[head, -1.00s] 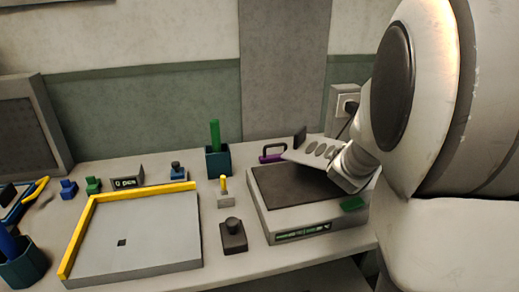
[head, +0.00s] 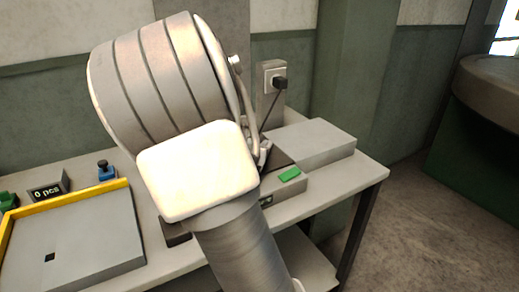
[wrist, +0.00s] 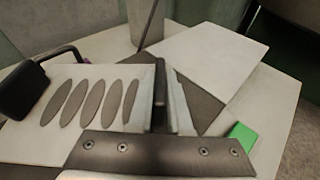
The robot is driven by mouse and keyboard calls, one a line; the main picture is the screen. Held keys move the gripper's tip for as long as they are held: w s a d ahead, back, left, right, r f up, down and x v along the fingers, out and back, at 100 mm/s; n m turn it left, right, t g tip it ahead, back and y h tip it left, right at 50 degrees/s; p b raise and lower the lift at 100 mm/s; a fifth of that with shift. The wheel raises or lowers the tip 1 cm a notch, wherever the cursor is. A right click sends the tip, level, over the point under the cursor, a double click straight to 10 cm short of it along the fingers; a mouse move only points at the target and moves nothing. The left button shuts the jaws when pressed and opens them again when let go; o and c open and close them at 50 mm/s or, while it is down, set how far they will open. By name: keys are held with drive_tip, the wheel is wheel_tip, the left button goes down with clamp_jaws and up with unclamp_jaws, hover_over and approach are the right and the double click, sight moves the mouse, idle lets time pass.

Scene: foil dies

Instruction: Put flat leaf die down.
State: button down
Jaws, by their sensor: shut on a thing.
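The flat leaf die shows in the wrist view as a pale flat plate (wrist: 60,140) with a row of several dark leaf shapes. My gripper (wrist: 163,95) is shut on it, and the plate reaches out to the left of the fingers. Below is the dark top (wrist: 205,98) of a low grey device, whose green button (wrist: 242,136) is at the right. Whether the plate touches that top I cannot tell. In the head view my arm hides the die and most of the device; its green button (head: 290,174) shows.
A pale flat-topped box (head: 315,140) stands at the back right, also in the wrist view (wrist: 205,55). A black part with a handle (wrist: 25,90) is at the left of the wrist view. A yellow-edged tray (head: 75,250) and a "0 pcs" display (head: 47,190) are at the left.

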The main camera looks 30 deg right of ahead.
drive_tip(key=shift+f, duration=0.15)
drive_tip(key=c, duration=0.9)
unclamp_jaws()
drive_tip(key=shift+f, duration=0.1)
drive_tip(key=shift+o, duration=0.2)
